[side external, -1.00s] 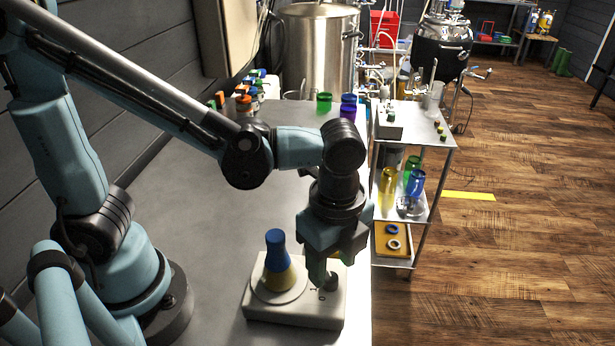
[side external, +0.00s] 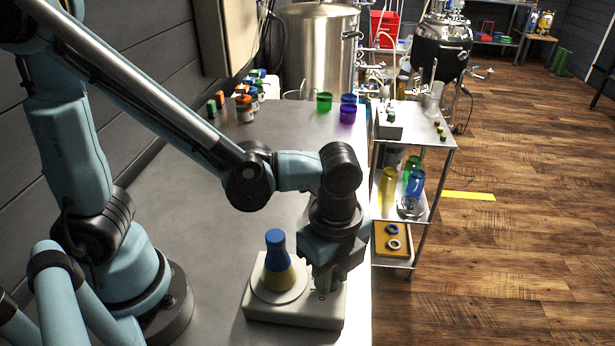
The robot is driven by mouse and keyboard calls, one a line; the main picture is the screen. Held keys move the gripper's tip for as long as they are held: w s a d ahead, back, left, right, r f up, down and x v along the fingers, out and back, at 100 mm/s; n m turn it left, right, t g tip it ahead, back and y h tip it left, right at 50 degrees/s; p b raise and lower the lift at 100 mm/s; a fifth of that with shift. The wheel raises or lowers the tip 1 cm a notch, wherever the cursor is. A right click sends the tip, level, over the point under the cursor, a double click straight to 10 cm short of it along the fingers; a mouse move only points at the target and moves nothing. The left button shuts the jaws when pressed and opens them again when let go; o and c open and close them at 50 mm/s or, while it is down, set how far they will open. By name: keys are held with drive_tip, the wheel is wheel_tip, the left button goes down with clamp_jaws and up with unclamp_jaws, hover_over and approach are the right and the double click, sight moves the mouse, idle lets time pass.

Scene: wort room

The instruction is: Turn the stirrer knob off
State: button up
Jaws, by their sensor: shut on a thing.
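The stirrer (side external: 292,314) is a pale flat box near the front edge of the grey bench. A flask (side external: 277,262) with a blue top and yellow lower part stands upright on its round plate. My gripper (side external: 323,282) points down over the right part of the stirrer, beside the flask and apart from it. Its fingers are shut at the stirrer's top, where the knob is. The knob itself is hidden by the fingers, so its setting cannot be read.
Green (side external: 324,102) and purple (side external: 347,114) cups and several small capped bottles (side external: 244,106) stand at the back of the bench. A steel cart (side external: 421,137) with coloured vessels stands to the right. The bench's middle is clear.

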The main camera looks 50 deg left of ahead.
clamp_jaws()
drive_tip(key=shift+n, duration=0.3)
drive_tip(key=n, duration=0.5)
drive_tip(key=shift+n, duration=0.3)
drive_tip(key=n, duration=1.4)
drive_tip(key=shift+n, duration=0.3)
drive_tip(key=n, duration=0.6)
